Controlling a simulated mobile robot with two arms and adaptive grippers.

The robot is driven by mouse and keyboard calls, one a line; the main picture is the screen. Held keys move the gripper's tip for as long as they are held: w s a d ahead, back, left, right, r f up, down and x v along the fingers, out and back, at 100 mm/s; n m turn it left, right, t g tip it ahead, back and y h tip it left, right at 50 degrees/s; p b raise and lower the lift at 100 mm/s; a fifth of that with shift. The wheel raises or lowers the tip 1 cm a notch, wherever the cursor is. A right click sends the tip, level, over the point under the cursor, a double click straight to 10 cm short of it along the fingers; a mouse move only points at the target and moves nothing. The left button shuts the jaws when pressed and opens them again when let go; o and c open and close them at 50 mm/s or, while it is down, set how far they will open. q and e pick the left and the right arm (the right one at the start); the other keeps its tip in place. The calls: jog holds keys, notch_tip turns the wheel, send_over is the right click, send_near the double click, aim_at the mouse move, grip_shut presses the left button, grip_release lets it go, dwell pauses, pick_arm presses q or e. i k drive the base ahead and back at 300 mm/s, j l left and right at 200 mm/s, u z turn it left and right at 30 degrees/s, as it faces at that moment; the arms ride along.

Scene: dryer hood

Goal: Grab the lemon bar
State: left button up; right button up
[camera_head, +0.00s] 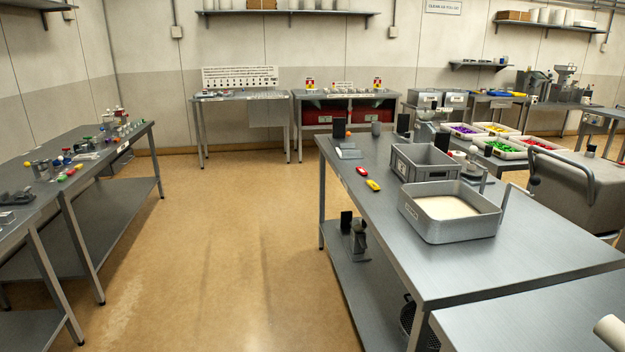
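A small yellow bar (373,185), which looks like the lemon bar, lies flat on the grey metal table (480,265) at the right, near its left edge. A similar red bar (362,171) lies just behind it, a little apart. Neither of my grippers shows in the head view, so their distance from the yellow bar cannot be told.
A metal tray of pale powder (408,212) stands right of the yellow bar, with a grey crate (396,168) behind it. Trays of coloured pieces (504,150) lie farther back. Another workbench (90,150) with small items stands left. The floor (235,230) between is clear.

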aim_at(374, 186)
jog(key=i+z, duration=0.2)
jog(key=i, duration=0.35)
jog(key=i+j+z, duration=0.2)
jog(key=i, duration=0.3)
jog(key=i+j+z, duration=0.2)
jog(key=i, duration=0.3)
jog(key=i+j+z, duration=0.2)
jog(key=i+j, duration=0.15)
jog(key=i, duration=0.15)
